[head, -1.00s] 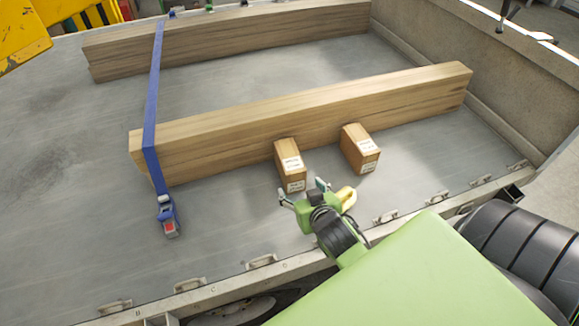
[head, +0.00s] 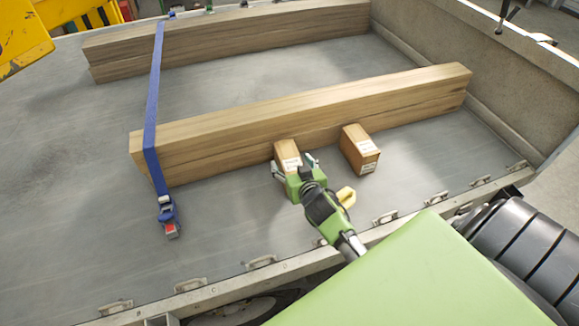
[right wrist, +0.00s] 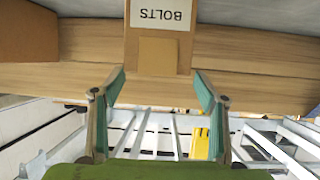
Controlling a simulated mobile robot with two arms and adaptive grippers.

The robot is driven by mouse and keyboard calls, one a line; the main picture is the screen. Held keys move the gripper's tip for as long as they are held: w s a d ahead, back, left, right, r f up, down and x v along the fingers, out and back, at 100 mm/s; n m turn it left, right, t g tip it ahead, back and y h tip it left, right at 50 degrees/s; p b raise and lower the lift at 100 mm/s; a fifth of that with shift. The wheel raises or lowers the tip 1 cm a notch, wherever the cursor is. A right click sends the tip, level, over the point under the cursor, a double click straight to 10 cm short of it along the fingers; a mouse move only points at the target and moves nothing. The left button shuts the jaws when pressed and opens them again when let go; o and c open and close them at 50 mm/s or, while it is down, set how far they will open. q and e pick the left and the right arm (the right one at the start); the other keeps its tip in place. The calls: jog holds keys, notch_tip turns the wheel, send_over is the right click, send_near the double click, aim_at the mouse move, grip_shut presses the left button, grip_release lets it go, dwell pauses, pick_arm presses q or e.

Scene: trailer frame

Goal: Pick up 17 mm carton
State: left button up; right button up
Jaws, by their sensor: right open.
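Two brown cartons with white labels sit side by side on the grey trailer bed, against the front timber beam: a left carton (head: 287,150) and a right carton (head: 360,149). My right gripper (head: 294,167) is open at the near end of the left carton, with its fingertips to either side of that end. In the right wrist view a carton (right wrist: 158,50) lies straight ahead between the open fingers (right wrist: 159,80); its label reads BOLTS, upside down. No 17 mm marking is readable. My left gripper is not in view.
The front timber beam (head: 220,130) stands right behind the cartons. A blue strap (head: 151,110) with a buckle crosses both beams at left. Metal lashing loops line the near bed edge (head: 230,281). The bed (head: 70,200) is clear at left.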

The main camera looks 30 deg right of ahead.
aim_at(289, 154)
jog(key=shift+d+p+x, duration=0.2)
jog(key=shift+p+x, duration=0.1)
jog(key=shift+x, duration=2.2)
jog(key=shift+s, duration=0.1)
jog(key=shift+c, duration=0.4)
jog(key=c, duration=1.2)
jog(key=shift+r, duration=0.15)
jog(key=c, duration=0.5)
jog(key=shift+r, duration=0.15)
